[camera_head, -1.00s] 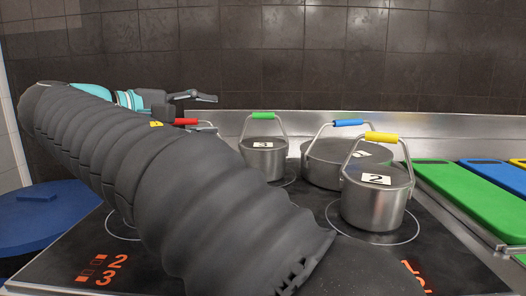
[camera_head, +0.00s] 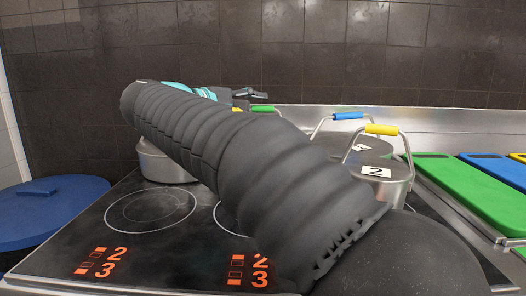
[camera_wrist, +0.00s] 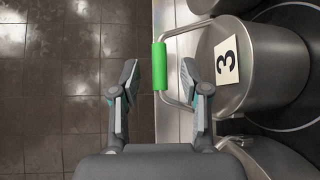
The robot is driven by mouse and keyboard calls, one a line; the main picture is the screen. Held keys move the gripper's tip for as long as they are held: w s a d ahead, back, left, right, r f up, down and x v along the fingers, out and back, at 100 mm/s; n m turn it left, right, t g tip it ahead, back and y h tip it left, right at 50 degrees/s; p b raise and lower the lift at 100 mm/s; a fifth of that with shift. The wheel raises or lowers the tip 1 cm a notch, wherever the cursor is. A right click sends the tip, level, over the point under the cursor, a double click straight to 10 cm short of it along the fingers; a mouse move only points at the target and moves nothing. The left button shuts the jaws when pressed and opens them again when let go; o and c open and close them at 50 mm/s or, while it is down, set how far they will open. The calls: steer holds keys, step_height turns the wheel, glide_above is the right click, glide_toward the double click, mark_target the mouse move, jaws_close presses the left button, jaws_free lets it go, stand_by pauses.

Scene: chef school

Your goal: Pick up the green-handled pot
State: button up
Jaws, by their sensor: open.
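The green-handled pot is steel with a "3" label, and its body (camera_wrist: 265,70) shows at the right of the wrist view. Its green grip (camera_wrist: 160,66) sits on a wire bail between the two fingertips of my gripper (camera_wrist: 159,68), with a gap on either side. In the head view the green grip (camera_head: 262,108) shows just beside my gripper (camera_head: 250,93). My arm hides the pot's body there. My gripper is open and empty.
The yellow-handled pot (camera_head: 388,188) and a blue-handled pot (camera_head: 349,116) stand to the right on the black hob (camera_head: 70,235). Another pot (camera_head: 160,165) shows partly behind my arm. Green and blue boards (camera_head: 470,190) lie at the right, a blue lid (camera_head: 45,205) at the left.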

steer(key=shift+w+d, duration=0.4)
steer(key=shift+d, duration=0.05)
jaws_close()
steer(key=shift+r, duration=0.1)
